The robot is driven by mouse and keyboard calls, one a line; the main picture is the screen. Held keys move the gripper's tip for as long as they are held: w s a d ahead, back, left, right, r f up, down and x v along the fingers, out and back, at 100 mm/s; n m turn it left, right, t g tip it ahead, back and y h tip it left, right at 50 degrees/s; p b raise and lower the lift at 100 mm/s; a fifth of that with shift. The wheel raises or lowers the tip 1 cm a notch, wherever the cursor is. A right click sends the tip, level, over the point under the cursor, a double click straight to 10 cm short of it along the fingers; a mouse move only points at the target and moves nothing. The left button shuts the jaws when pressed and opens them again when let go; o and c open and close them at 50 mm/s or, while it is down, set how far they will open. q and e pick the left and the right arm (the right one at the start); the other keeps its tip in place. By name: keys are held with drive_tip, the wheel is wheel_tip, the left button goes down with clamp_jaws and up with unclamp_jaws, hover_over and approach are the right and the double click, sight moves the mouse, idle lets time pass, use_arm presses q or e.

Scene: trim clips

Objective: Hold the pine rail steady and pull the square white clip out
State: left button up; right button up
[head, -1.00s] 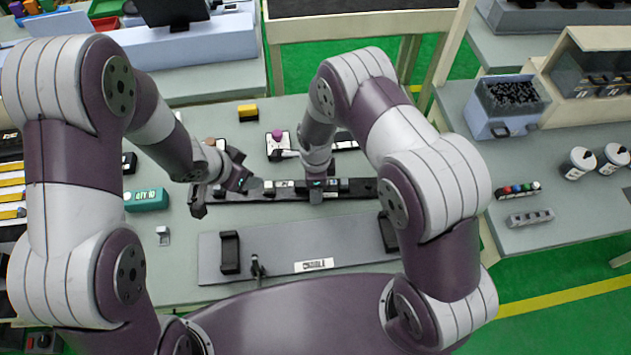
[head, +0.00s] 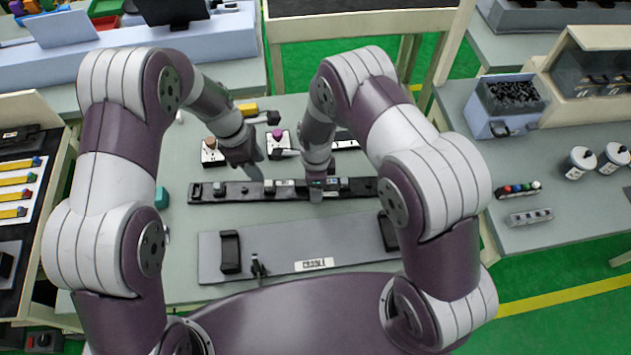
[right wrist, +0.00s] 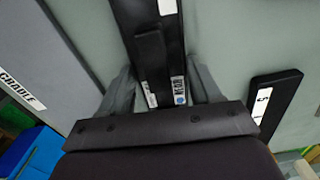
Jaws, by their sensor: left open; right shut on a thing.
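A long dark rail (head: 205,195) lies across the table behind the cradle, with several small black and pale pieces on top. A pale block (head: 268,187) sits near its middle; I cannot tell for sure whether it is the square white clip. My right gripper (head: 317,192) comes down on the rail right of its middle. In the right wrist view its fingers (right wrist: 163,92) are shut on either side of the dark rail (right wrist: 178,45), which bears small white labels. My left gripper (head: 256,160) is open and empty, just behind the rail and left of the right gripper.
A grey cradle board (head: 275,245) with black end supports lies in front of the rail. Behind stand small bases with a brown knob (head: 210,143) and a purple knob (head: 277,134), and a yellow block (head: 247,109). A teal box (head: 162,197) is partly hidden by my left arm.

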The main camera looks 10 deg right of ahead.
sight(269, 182)
use_arm(q)
drive_tip(key=x, duration=0.8)
drive_tip(key=shift+w+f, duration=0.1)
drive_tip(key=shift+f, duration=0.2)
clamp_jaws()
unclamp_jaws()
drive_tip(key=shift+r, duration=0.25)
clamp_jaws()
